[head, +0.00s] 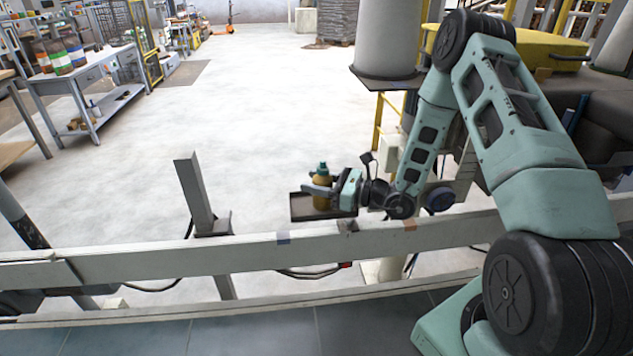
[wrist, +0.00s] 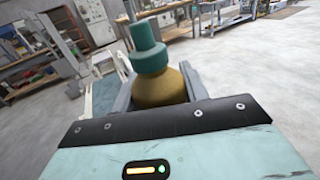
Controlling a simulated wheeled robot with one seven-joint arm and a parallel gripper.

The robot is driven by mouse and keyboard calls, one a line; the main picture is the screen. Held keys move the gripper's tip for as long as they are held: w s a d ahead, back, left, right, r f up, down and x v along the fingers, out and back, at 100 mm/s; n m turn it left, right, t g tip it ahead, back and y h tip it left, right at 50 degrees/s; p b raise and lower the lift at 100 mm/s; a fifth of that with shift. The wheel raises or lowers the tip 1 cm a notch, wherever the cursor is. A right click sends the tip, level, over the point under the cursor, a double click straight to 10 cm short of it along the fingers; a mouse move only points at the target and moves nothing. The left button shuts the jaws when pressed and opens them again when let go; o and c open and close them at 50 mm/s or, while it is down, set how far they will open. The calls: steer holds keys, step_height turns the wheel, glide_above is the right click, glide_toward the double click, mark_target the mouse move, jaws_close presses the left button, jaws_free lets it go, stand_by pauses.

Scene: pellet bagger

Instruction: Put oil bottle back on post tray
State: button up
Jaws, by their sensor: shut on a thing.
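The oil bottle (head: 321,190) has an amber-brown body and a teal-green cap. My gripper (head: 318,191) is shut around its body and holds it upright at the dark post tray (head: 338,212).
A long pale rail (head: 130,257) runs across in front, below the tray. A short grey post (head: 196,195) rises left of the tray. A grey workbench (head: 85,75) with coloured containers stands at the back left. Open concrete floor lies behind the tray.

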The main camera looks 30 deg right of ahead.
steer(key=shift+f, duration=0.15)
steer(key=o, duration=1.1)
steer(key=shift+c, duration=0.2)
